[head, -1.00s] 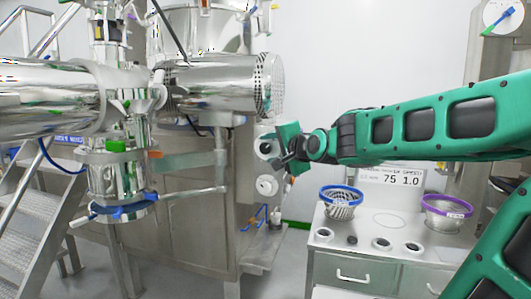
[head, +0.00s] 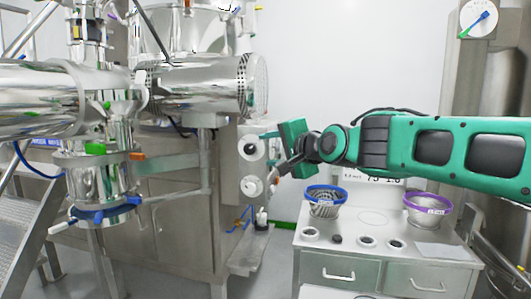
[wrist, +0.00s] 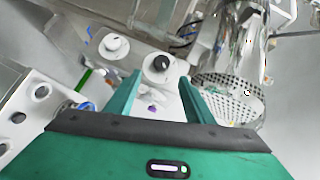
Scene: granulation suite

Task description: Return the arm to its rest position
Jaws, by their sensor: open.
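My green arm reaches in from the right in the head view. My gripper (head: 276,152) points left, in front of the grey machine housing with its two round knobs. In the wrist view the two green fingers (wrist: 160,97) stand apart with nothing held between them. A black knob (wrist: 159,65) and a white knob (wrist: 114,46) on a pale panel show beyond the fingers. I cannot tell how far the fingertips are from the panel.
A steel bench (head: 345,258) stands below my arm with a blue-rimmed basket (head: 325,203) and a purple-rimmed basket (head: 428,208). A sign behind them is partly hidden by my arm. Steel machinery (head: 195,90) fills the left. The white wall area above my arm is clear.

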